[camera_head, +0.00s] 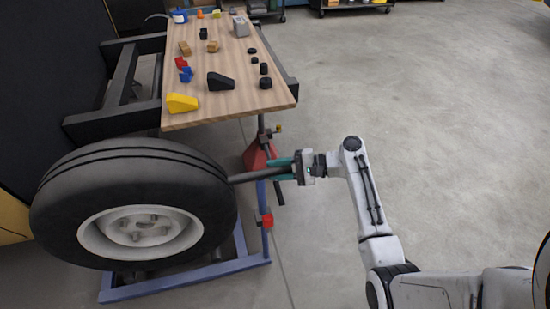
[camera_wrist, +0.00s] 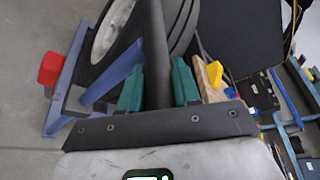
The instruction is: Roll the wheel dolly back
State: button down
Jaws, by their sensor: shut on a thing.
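The wheel dolly (camera_head: 190,281) has a blue frame low on the floor and carries a large black tyre (camera_head: 60,210) with a pale rim. A dark bar (camera_head: 250,175) reaches from beside the tyre toward my gripper (camera_head: 284,168). My gripper's green fingers are shut around this bar. In the wrist view the bar (camera_wrist: 155,50) passes between the two fingers (camera_wrist: 158,88). The blue frame (camera_wrist: 110,85) and the tyre (camera_wrist: 180,25) lie beyond. The dolly's far side is hidden behind the tyre.
A wooden-topped table (camera_head: 225,100) with several blocks and small parts stands behind the wheel, on a dark frame. A red part (camera_head: 258,156) is near the bar, and a red knob (camera_head: 267,220) is on the blue frame. Grey floor (camera_head: 430,130) is open on the right.

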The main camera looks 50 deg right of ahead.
jog(key=s+a+p, duration=0.6)
jog(key=s+a, duration=0.1)
jog(key=s, duration=0.3)
jog(key=s+a+p, duration=0.6)
jog(key=s+a, duration=0.1)
jog(key=s, duration=0.4)
jog(key=shift+a+p, duration=0.2)
jog(key=shift+p, duration=0.15)
jog(key=shift+s+f, duration=0.1)
jog(key=shift+s, duration=0.05)
jog(key=c, duration=1)
grip_release()
jog(key=shift+o, duration=0.6)
jog(key=shift+d, duration=0.1)
jog(key=b+v, duration=0.1)
jog(key=v, duration=0.9)
jog(key=shift+s, duration=0.3)
jog(key=shift+d, duration=0.15)
